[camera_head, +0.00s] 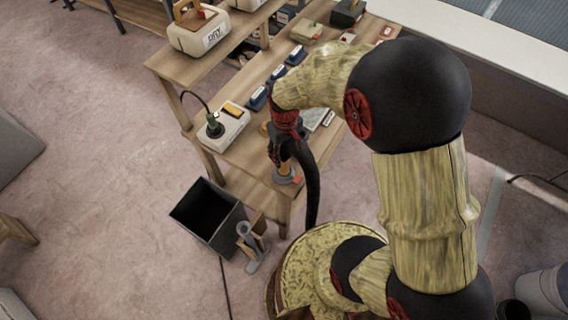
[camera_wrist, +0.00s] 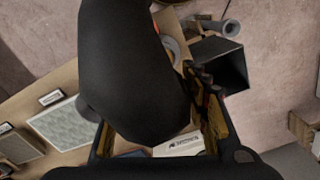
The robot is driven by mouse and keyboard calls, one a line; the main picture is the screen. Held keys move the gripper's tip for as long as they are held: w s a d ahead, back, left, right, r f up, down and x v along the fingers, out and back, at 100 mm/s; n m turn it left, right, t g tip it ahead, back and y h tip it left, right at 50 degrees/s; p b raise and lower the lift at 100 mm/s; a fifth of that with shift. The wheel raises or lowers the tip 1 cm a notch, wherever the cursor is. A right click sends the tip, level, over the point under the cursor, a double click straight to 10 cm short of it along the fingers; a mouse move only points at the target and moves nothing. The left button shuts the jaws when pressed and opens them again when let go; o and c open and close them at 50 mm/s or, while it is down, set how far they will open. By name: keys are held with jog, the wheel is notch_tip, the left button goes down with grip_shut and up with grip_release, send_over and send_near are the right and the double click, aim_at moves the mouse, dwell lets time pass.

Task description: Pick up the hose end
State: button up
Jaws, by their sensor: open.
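A thick black curved tube, which looks like the hose (camera_head: 310,182), hangs beside the workbench corner in the head view, its upper part beside my gripper (camera_head: 281,150). In the wrist view a large black rounded shape, apparently the hose (camera_wrist: 138,65), fills the middle, its lower end between the fingers of my gripper (camera_wrist: 160,125). The fingers stand apart, and I cannot tell whether they touch it. My gripper points down over the near end of the workbench (camera_head: 243,153). A grey ring-shaped fitting (camera_head: 287,177) lies below it, also visible in the wrist view (camera_wrist: 171,49).
A dark open bin (camera_head: 208,216) and a grey pipe piece on a stand (camera_head: 247,238) are beside the bench's near end. A white box with a plug (camera_head: 222,128), blue-topped blocks (camera_head: 257,98) and a flat panel (camera_wrist: 63,122) lie on the bench.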

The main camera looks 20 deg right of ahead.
aim_at(284, 161)
notch_tip(284, 161, down, 5)
jog(key=shift+a+f, duration=0.1)
jog(key=shift+f, duration=0.1)
jog(key=c, duration=0.3)
jog(key=c, duration=0.8)
grip_shut()
